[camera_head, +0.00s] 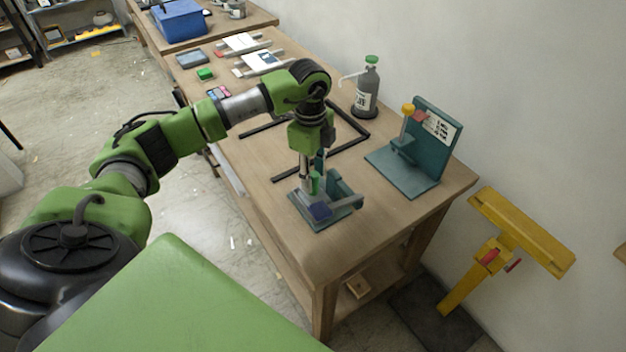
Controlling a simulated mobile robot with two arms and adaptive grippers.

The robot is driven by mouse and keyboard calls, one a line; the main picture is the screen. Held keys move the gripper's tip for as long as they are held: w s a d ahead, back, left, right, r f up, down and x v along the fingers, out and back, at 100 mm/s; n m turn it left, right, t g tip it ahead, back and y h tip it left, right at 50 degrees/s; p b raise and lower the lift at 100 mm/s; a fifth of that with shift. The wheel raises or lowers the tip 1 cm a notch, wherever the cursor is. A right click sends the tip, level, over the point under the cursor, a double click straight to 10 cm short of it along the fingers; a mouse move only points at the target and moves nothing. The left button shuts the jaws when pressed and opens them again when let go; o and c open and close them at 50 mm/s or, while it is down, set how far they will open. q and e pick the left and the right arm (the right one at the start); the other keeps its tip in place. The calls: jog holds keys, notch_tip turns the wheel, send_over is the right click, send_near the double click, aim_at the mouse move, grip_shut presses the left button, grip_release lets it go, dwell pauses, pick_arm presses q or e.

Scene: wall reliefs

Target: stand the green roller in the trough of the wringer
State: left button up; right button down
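The wringer (346,189), a small teal device with a flat base plate and a dark blue part at its front, sits near the front end of the wooden table. The green roller (314,184) shows as a small upright green piece at the wringer, directly below my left gripper. My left gripper (310,174) points straight down over the left part of the wringer. Its fingertips are at or close to the roller's top; whether they grip it is too small to tell. Whether the roller's foot rests in the trough is also unclear. My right gripper is out of view.
A black U-shaped frame (352,142) lies behind the wringer. A teal stand with an upright plate (437,125) is to the right, and a grey pump bottle (368,90) stands near the wall. A yellow stand (520,235) is beside the table. The table's front corner is bare.

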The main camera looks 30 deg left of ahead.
pick_arm(q)
notch_tip(320, 180, up, 10)
jog(key=b, duration=0.2)
jog(key=shift+a+f+b, duration=0.1)
jog(key=shift+f+b, duration=0.1)
jog(key=shift+b, duration=0.2)
jog(key=shift+r, duration=0.4)
